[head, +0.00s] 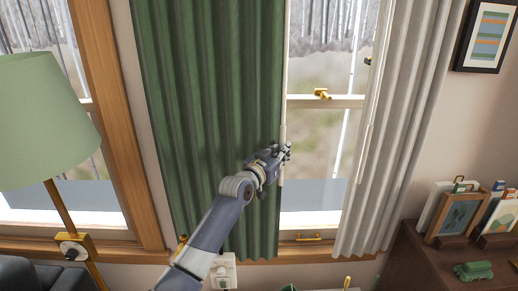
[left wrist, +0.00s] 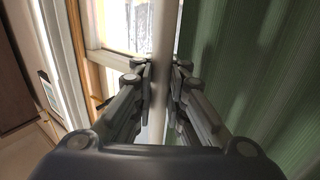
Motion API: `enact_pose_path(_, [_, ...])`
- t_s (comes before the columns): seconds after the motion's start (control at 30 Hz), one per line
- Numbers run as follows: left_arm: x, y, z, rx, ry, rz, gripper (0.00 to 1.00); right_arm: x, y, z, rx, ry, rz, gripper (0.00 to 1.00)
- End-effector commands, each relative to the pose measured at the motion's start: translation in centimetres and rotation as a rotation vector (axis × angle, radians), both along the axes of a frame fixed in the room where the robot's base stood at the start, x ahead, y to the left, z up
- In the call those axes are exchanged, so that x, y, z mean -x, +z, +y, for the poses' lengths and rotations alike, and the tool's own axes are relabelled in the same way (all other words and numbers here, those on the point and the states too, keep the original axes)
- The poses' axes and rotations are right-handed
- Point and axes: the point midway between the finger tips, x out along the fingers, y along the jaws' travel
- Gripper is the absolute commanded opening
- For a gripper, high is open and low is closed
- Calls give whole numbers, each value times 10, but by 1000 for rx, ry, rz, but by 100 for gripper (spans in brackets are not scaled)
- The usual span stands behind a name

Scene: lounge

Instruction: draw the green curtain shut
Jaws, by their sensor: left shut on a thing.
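The green curtain (head: 205,110) hangs in vertical folds over the left part of the middle window in the head view. A pale draw rod (head: 284,105) hangs along its right edge. My left gripper (head: 285,151) is at this edge, shut on the rod. In the left wrist view the rod (left wrist: 163,30) runs upright between the fingers of my left gripper (left wrist: 160,80), with the green curtain (left wrist: 250,70) to the right. Bare window glass shows between the green curtain and the white curtain (head: 405,120). My right gripper is in neither view.
A green lampshade (head: 42,120) stands at the left. A second pale rod hangs beside the white curtain. The window has a brass latch (head: 321,93).

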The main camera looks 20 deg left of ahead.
Motion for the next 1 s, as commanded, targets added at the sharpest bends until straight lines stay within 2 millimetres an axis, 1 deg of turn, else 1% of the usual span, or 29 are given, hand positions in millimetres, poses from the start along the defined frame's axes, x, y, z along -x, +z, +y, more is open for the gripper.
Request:
enact_pose_path(0.03, [-3, -2, -14, 2, -5, 6, 0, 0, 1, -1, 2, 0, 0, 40])
enact_pose_path(0.1, [-6, -2, -26, 2, -4, 6, 0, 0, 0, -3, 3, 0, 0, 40])
enact_pose_path(0.2, [-9, -3, -37, 0, -5, 6, 0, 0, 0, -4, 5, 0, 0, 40])
enact_pose_path(0.3, [-10, -4, -41, -2, -5, 8, 0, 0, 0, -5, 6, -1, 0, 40])
enact_pose_path(0.57, [-10, -5, -42, -3, -6, 9, 0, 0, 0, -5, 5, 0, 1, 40])
enact_pose_path(0.6, [-10, -5, -42, -3, -6, 10, 16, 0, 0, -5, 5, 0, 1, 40])
enact_pose_path(0.67, [-10, -5, -42, -3, -6, 9, 30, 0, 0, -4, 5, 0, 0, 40])
enact_pose_path(0.7, [-10, -4, -42, -2, -6, 8, 33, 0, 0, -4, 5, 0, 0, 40])
enact_pose_path(1.0, [-10, -2, -40, -2, -3, 4, 33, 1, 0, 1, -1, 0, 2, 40])
